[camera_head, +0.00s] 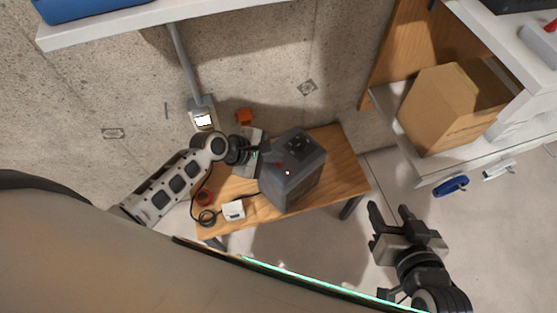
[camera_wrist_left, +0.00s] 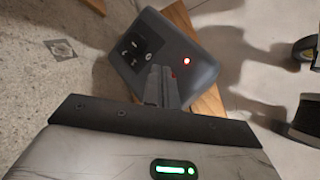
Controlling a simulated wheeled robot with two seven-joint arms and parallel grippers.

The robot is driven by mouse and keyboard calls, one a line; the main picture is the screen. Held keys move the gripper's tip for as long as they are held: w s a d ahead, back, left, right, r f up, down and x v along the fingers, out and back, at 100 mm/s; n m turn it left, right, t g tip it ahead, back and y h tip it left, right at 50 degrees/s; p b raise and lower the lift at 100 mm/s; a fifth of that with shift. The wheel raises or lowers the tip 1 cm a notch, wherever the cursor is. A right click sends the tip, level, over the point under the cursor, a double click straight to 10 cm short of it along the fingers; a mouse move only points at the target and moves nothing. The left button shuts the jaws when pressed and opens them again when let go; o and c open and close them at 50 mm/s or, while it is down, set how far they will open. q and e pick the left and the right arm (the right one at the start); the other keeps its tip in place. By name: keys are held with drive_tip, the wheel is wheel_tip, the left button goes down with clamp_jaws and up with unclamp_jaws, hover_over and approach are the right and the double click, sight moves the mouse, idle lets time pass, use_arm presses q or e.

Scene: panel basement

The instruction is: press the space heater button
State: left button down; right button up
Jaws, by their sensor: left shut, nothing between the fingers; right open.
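The space heater (camera_head: 297,165) is a dark grey box standing on a small wooden table (camera_head: 345,170). It also shows in the left wrist view (camera_wrist_left: 203,62), with a dark panel (camera_wrist_left: 138,48) on its top and a lit red spot (camera_wrist_left: 186,61) beside it. My left gripper (camera_head: 262,155) is shut and empty at the heater's left side in the head view. In the left wrist view its fingers (camera_wrist_left: 160,84) overlap the heater; I cannot tell whether they touch it. A second small red mark (camera_wrist_left: 173,74) shows by the fingertips. My right gripper (camera_head: 404,216) is open and empty, right of the table.
A white box (camera_head: 233,210) with a dark cable lies at the table's front left. A lit wall box (camera_head: 202,118) and an orange object (camera_head: 244,116) are behind. A shelf with a cardboard box (camera_head: 435,108) stands right.

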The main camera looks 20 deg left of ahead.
use_arm(q)
drive_tip(key=shift+r, duration=0.1)
wheel_tip(320, 180, up, 5)
drive_tip(key=p, duration=0.6)
idle(0.6)
